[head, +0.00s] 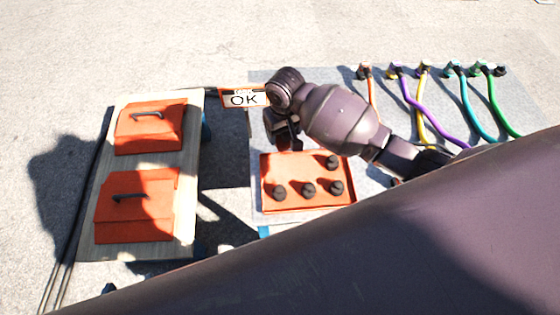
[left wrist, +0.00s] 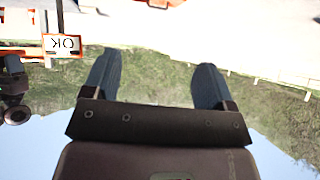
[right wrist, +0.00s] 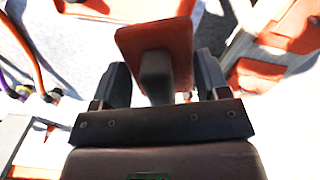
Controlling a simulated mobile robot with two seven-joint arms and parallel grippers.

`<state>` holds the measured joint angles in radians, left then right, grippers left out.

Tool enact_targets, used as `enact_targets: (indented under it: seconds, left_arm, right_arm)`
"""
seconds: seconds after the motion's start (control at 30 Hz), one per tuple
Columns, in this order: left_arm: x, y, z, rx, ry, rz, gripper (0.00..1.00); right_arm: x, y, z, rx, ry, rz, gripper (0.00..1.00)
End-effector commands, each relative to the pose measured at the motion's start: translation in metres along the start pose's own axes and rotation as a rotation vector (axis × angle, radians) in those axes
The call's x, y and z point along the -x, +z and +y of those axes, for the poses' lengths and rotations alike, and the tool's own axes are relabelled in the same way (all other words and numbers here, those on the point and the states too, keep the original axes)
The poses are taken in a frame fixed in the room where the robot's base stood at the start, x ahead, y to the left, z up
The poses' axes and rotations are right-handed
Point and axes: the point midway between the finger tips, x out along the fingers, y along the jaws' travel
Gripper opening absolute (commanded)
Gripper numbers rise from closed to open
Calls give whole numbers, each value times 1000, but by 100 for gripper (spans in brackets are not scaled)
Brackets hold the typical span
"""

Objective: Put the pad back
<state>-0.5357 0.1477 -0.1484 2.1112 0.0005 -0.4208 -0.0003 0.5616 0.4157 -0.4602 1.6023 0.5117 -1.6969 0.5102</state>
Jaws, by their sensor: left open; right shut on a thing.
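My right gripper (head: 284,138) hangs above the back edge of an orange tray in the head view. In the right wrist view the gripper (right wrist: 160,75) is shut on the dark grey grip of an orange pad (right wrist: 180,38). The pad's flat orange face points away from my wrist. In the head view I cannot make out the pad clearly behind the gripper. My left gripper (left wrist: 157,65) is open and empty, with only background between its fingers. I do not see it in the head view; a large dark arm link fills the lower right.
The orange tray (head: 318,203) carries several black knobs. An OK sign (head: 244,98) stands just left of my right gripper. A pale board (head: 187,190) at left bears two orange handled blocks (head: 150,125) (head: 137,205). Coloured cables (head: 425,105) lie at the right.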

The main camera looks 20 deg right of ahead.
Motion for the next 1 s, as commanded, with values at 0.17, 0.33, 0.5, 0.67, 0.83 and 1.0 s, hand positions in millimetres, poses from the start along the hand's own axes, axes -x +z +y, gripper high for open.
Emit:
enact_targets:
  seconds: [0.17,0.33,0.5,0.67,0.83,1.0]
  left_arm:
    - [-4,8,-1,-9,3,-14,79]
    - [-7,20,-2,-16,4,-34,79]
    - [-13,40,-1,-17,7,-69,79]
    - [-18,49,-1,-18,8,-85,79]
    - [-23,56,-1,-20,9,-97,79]
    - [-27,51,0,-20,12,-85,79]
  right_arm:
    - [-20,-19,-6,20,-1,-7,50]
    - [-51,-18,-6,23,0,-13,50]
    - [-90,-18,-6,23,0,-14,50]
    - [-124,-17,-6,22,-1,-15,50]
    - [-151,-18,-5,22,0,-10,50]
    - [-158,-20,-5,23,1,-3,50]
